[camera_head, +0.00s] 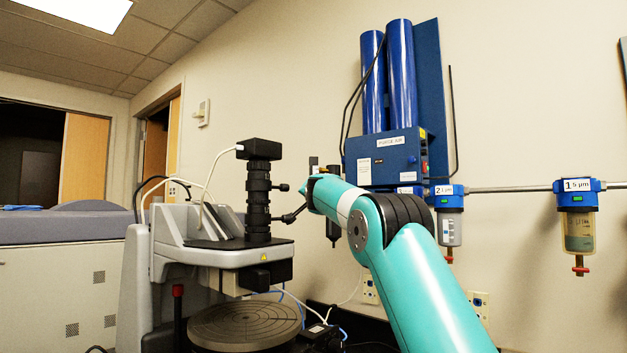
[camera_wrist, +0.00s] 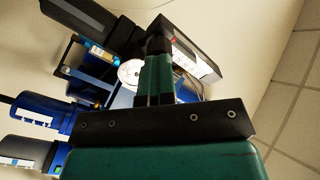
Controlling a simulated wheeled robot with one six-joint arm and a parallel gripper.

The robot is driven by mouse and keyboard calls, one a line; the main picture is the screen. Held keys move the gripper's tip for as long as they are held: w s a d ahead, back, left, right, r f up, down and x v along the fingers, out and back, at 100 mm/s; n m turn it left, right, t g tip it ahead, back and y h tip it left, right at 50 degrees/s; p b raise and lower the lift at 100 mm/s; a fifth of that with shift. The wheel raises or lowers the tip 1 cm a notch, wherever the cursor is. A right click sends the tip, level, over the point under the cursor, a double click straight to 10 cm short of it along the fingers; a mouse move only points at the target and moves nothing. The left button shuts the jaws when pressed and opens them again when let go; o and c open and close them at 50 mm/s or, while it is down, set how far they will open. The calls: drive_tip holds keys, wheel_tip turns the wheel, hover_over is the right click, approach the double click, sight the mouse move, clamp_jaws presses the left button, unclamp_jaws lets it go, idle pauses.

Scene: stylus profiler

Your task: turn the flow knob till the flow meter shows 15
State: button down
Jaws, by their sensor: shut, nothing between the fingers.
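My gripper (camera_wrist: 159,42) reaches up the middle of the wrist view, with its teal fingers together and nothing between them. Its dark tips lie in front of a dark box with a pale face (camera_wrist: 190,55) and a small red mark. A round white dial (camera_wrist: 130,72) shows just left of the fingers; its reading is too small to tell. I cannot make out the flow knob or the flow meter for certain; the fingers cover part of this area.
A blue purge-air unit (camera_head: 390,160) with two blue cylinders (camera_head: 401,75) hangs on the wall. Filter bowls (camera_head: 578,230) hang along a pipe to the right. The profiler, with its black column (camera_head: 259,195) and round stage (camera_head: 244,323), stands left of my arm.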

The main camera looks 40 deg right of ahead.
drive_tip(key=shift+n, duration=0.8)
drive_tip(key=n+p, duration=0.2)
drive_tip(key=n, duration=0.7)
drive_tip(key=c, duration=1.7)
unclamp_jaws()
drive_tip(key=shift+o, duration=0.2)
